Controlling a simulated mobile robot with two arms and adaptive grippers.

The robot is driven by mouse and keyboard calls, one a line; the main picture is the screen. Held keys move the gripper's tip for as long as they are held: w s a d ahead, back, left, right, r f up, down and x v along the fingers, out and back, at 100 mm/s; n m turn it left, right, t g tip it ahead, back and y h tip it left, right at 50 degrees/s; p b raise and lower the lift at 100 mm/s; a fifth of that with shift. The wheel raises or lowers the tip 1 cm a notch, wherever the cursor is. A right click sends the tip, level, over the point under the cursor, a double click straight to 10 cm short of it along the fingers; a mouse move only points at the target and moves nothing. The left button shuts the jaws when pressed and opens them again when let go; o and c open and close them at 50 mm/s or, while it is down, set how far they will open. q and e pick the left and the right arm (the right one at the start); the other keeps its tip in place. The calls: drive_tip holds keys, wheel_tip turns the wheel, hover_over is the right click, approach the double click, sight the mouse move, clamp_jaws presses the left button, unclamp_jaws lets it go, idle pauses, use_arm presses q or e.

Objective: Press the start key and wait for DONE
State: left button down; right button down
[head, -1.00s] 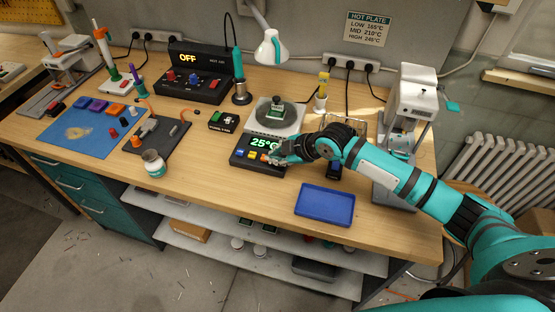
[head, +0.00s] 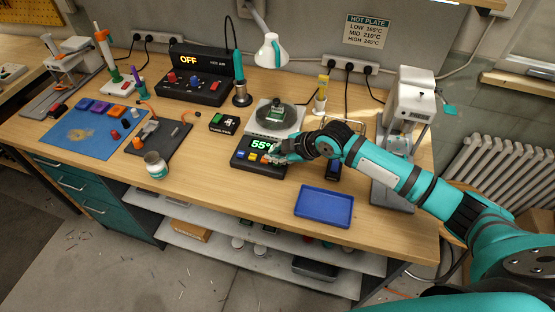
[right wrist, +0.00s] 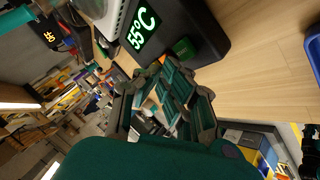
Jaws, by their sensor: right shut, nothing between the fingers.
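The hot plate (head: 292,131) is white with a dark round top and carries a small green-and-silver part (head: 277,112). Its black control box (head: 240,166) stands in front, with a green display (head: 262,145) reading 55°C in the right wrist view (right wrist: 144,28). A blue key (head: 241,154), a yellow key (head: 252,157) and an orange key (head: 264,160) line the box's front. My right gripper (head: 272,158) is shut and empty at the orange key's end of the row.
A blue tray (head: 324,222) lies at the front right. A white press-like machine (head: 412,95) stands behind my right forearm. A black control unit (head: 185,97) showing OFF, a small black box (head: 224,123) and a glass jar (head: 155,167) are to the left. Bench front is mostly clear.

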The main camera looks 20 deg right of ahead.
wheel_tip(320, 180, up, 5)
drive_tip(key=p, duration=0.4)
drive_tip(key=shift+p, duration=0.35)
idle(0.6)
